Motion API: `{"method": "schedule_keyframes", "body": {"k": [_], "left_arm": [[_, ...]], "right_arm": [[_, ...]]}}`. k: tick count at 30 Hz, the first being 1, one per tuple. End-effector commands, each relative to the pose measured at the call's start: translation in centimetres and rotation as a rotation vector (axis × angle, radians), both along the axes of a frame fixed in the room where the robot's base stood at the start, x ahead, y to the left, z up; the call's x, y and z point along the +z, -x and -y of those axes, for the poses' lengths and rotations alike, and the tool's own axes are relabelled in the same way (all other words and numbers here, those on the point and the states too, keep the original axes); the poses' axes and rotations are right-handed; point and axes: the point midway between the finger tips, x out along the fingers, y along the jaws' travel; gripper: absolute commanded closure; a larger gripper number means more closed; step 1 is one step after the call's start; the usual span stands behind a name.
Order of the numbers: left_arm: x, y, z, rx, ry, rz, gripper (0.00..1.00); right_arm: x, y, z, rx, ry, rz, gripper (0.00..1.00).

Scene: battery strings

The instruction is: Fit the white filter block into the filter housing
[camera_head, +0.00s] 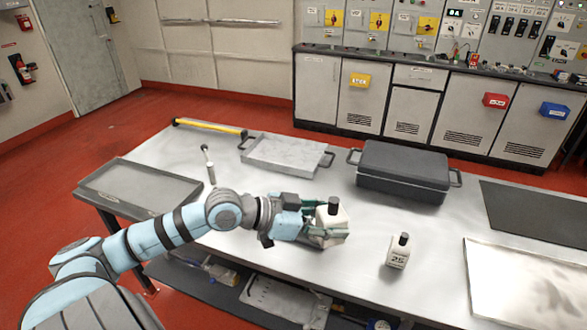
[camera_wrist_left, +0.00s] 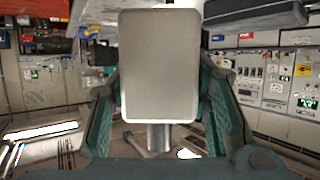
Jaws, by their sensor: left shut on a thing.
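My left gripper (camera_head: 318,230) is shut on a white block (camera_head: 333,220) with a black knob on top. It holds the block roughly upright, over the front middle of the table; I cannot tell if its base touches the top. In the left wrist view the pale flat face of the block (camera_wrist_left: 160,65) fills the middle between the teal fingers (camera_wrist_left: 160,120). A second white block (camera_head: 398,252) with a black cap and the number 25 stands to the right, apart from the gripper. No part is clearly recognisable as the filter housing. My right gripper is not in view.
A dark grey lidded case (camera_head: 403,170) with side handles stands behind the held block. A pale tray (camera_head: 285,153), a yellow bar (camera_head: 210,127) and a small brush-like tool (camera_head: 209,165) lie farther left. A dark mat (camera_head: 535,211) and a shiny plate (camera_head: 515,282) lie right. Table between blocks is clear.

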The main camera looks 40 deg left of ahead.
Motion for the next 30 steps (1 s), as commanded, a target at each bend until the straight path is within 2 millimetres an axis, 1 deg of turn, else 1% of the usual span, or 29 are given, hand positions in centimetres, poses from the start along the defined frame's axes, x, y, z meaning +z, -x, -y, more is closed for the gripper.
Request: {"method": "schedule_keyframes", "body": {"k": [1,4,6,9,12,15,18,21,30], "left_arm": [[1.4,-1.7,-2.0,0.082,0.004,0.002,0.9],[1.7,-4.7,-6.4,0.258,0.007,0.001,0.9],[1.5,-6.4,-9.2,0.378,0.007,-0.002,0.9],[0.8,-8.4,-12.8,0.549,0.01,-0.005,0.9],[-0.5,-9.8,-15.2,0.696,0.01,-0.006,0.9],[-1.8,-10.7,-16.2,0.795,0.009,-0.005,0.9],[-2.9,-11.2,-16.4,0.857,0.008,-0.004,0.9],[-3.7,-11.4,-16.4,0.888,0.005,-0.002,0.9],[-4.1,-11.4,-16.5,0.894,0.001,0.001,0.9]], "right_arm": [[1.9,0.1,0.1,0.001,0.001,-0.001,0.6],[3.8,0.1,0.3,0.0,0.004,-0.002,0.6],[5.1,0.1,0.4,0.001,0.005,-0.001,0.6],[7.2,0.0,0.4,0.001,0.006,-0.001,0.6],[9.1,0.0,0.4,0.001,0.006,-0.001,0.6],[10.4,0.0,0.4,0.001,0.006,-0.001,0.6],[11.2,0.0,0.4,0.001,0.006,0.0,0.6],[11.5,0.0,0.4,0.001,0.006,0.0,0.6],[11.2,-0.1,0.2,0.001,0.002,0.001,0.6]]}}
